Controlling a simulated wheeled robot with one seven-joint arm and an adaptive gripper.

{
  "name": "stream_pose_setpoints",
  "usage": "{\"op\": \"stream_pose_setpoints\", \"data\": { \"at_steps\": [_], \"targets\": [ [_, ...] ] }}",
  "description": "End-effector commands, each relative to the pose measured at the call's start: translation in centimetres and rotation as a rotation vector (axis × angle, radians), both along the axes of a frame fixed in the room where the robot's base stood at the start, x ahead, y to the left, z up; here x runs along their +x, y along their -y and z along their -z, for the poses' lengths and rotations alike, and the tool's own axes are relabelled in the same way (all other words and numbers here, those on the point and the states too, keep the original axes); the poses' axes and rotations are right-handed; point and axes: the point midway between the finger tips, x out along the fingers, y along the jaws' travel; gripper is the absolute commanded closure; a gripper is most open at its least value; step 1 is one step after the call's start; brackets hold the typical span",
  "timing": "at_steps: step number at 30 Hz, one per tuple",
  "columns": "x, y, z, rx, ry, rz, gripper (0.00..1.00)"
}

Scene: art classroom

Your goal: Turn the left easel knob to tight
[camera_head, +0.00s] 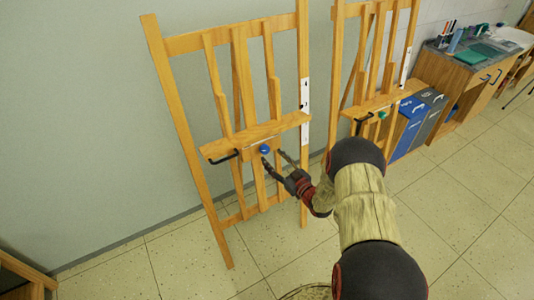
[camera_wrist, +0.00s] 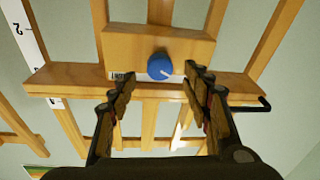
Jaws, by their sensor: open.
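The left easel (camera_head: 229,143) is wooden, with a blue round knob (camera_head: 265,149) on a block below its ledge. In the wrist view the blue knob (camera_wrist: 160,67) faces me and has a white pointer line toward its lower right. A small white label (camera_wrist: 122,76) beside it is partly hidden by a finger, and I cannot read it surely. My gripper (camera_head: 273,157) is open and empty, just in front of the knob. In the wrist view its fingers (camera_wrist: 157,80) stand on either side of the knob, apart from it.
A second easel (camera_head: 378,103) with a green knob (camera_head: 382,115) stands to the right. Blue and grey bins (camera_head: 411,108) and a wooden cabinet (camera_head: 455,75) lie beyond it. A black handle (camera_head: 222,157) sticks out left of the knob. The tiled floor (camera_head: 190,260) in front is clear.

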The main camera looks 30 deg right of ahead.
Motion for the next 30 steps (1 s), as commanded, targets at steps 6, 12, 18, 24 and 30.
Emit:
{"op": "stream_pose_setpoints", "data": {
  "at_steps": [6,12,18,24,30],
  "targets": [
    [3.4,-0.5,0.2,-0.001,0.001,-0.002,0.51],
    [4.9,-0.6,0.1,-0.001,-0.001,0.000,0.51],
    [5.2,-0.6,0.0,-0.001,-0.001,0.000,0.51],
    [5.1,-0.6,0.0,0.000,-0.002,0.001,0.57],
    [5.1,-0.6,0.0,0.000,-0.002,0.001,0.68]
  ]
}}
